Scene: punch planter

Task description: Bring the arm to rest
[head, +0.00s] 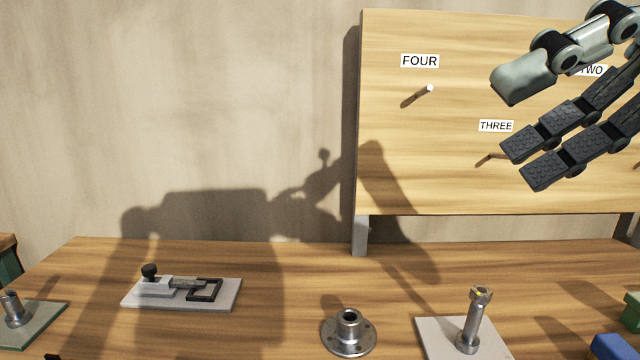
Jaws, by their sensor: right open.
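My right gripper (520,124) is at the upper right, in front of the wooden board (385,140). Its grey finger is above and its two dark ridged fingers are below, spread apart with nothing between them. It covers part of the board and partly hides the "TWO" label (592,70). My left gripper is not in view.
The board has pegs at "FOUR" (429,88) and "THREE" (490,158). On the table (285,270) are a toggle clamp (180,290), a round metal flange (349,332) and an upright bolt (474,320) on a plate. Green and blue items sit at the right edge.

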